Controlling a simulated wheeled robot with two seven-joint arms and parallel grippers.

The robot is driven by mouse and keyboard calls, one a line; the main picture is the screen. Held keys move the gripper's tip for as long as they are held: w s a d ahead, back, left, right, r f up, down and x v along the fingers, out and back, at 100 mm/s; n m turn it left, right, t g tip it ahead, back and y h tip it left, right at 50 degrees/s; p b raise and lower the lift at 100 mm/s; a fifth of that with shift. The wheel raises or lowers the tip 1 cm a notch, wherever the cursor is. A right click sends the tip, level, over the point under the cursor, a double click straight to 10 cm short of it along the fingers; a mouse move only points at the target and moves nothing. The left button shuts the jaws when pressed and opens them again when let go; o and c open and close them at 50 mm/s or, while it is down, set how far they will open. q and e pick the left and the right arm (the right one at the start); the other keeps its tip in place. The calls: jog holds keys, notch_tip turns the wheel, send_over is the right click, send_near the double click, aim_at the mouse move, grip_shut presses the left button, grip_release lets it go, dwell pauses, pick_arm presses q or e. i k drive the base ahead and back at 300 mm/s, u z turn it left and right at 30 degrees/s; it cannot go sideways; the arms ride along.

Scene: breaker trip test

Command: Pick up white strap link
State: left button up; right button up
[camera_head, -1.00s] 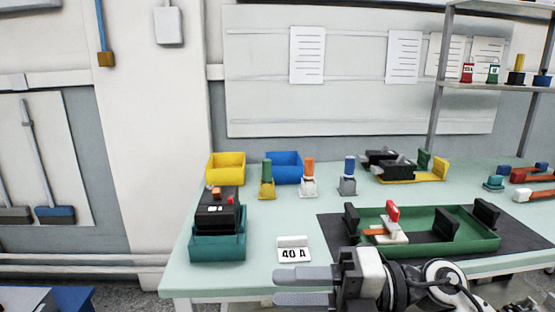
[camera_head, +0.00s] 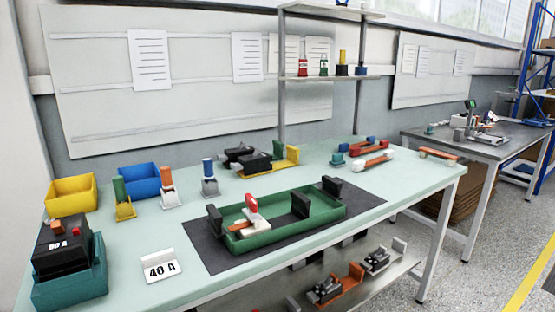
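A strap link with white ends and an orange middle (camera_head: 373,162) lies on the pale green table toward its right side. A strap link with red parts and a blue end (camera_head: 369,147) lies just behind it. Another mostly orange strap link (camera_head: 438,154) lies further right, near the table's right end; its end colours are too small to tell surely. Neither of my grippers is in view.
A green tray (camera_head: 262,239) on a dark mat holds a red-handled white piece. A "40 A" card (camera_head: 160,267) stands in front. A black "80 A" breaker (camera_head: 60,248) sits in a teal holder at left. A shelf post (camera_head: 282,95) rises behind the table.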

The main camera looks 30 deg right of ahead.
aim_at(360, 165)
jog(key=z, duration=2.65)
jog(key=i, duration=5.15)
jog(key=u, duration=4.85)
